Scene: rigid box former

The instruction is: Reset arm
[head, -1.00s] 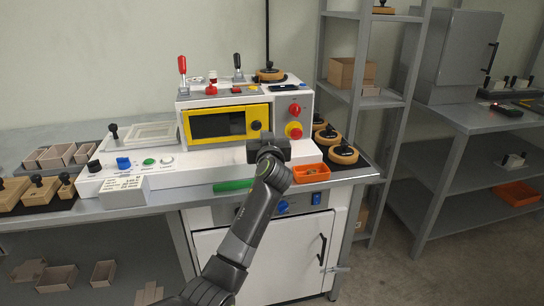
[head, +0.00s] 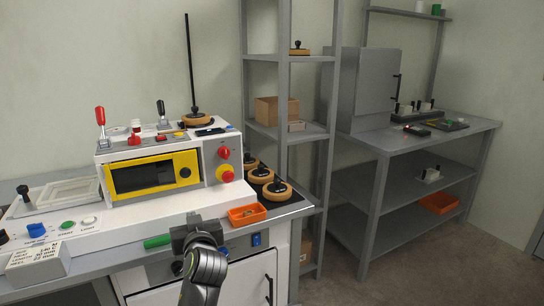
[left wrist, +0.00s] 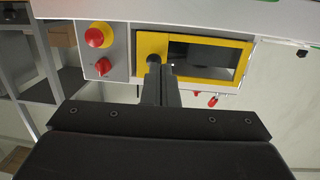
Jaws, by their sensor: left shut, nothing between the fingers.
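My left gripper (head: 190,228) is in front of the white box-forming machine (head: 210,168), at the front edge of its bench. In the left wrist view its two dark fingers (left wrist: 160,72) are together with nothing between them. Behind the fingertips in that view are the machine's yellow-framed window (left wrist: 205,58) and its red knobs (left wrist: 97,36); no contact shows. My right gripper is in neither view.
A green bar (head: 157,241) and an orange bin (head: 246,214) lie close to the left gripper. Round wooden-based tools (head: 277,191) stand right of the machine. A grey shelf rack (head: 262,130) and a side table (head: 420,140) stand further right, with open floor before them.

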